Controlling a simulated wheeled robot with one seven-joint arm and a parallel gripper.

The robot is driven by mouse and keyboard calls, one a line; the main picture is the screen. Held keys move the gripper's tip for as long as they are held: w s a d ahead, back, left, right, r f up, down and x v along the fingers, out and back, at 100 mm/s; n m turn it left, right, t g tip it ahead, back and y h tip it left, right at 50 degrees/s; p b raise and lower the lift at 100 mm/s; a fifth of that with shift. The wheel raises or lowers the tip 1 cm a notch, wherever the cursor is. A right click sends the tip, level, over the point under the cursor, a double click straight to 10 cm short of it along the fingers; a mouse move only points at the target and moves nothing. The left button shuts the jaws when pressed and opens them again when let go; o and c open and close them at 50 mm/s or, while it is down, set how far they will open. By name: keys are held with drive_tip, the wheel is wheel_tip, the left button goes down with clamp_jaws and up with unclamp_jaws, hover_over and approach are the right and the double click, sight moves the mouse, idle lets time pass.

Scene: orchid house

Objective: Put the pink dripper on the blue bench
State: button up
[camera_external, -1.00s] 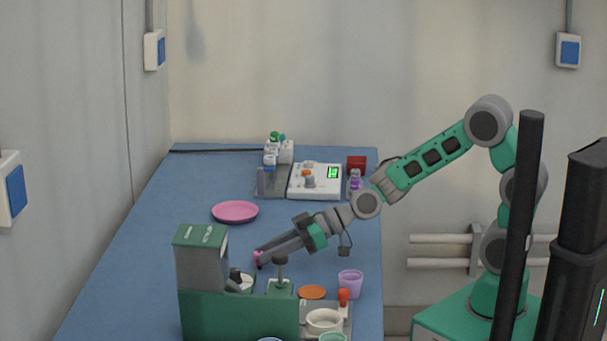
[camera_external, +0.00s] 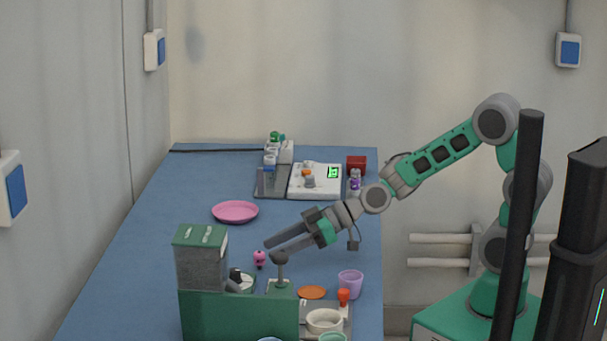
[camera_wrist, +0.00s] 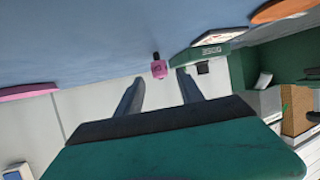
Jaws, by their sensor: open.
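The pink dripper (camera_external: 260,258) stands on the blue bench (camera_external: 165,235), just behind the green machine, with its pink bulb up and a dark lower part. In the wrist view the pink dripper (camera_wrist: 159,69) is beyond the fingertips, roughly between them, and apart from both. My gripper (camera_external: 272,249) is open and empty, a little above and to the right of the dripper in the outside view. Its two fingers (camera_wrist: 159,78) show spread apart in the wrist view. The bench is bare around the dripper's left side.
A green and grey machine (camera_external: 203,265) stands close in front of the dripper. A pink plate (camera_external: 235,212) lies farther back. A purple cup (camera_external: 351,283) and an orange disc (camera_external: 312,292) are to the right. A white device (camera_external: 316,183) stands at the back. The bench's left side is clear.

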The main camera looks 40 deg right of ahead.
drive_tip(key=v, duration=0.9)
drive_tip(key=shift+s+d+r, duration=0.1)
drive_tip(key=shift+s+d, duration=0.15)
drive_tip(key=shift+d, duration=0.05)
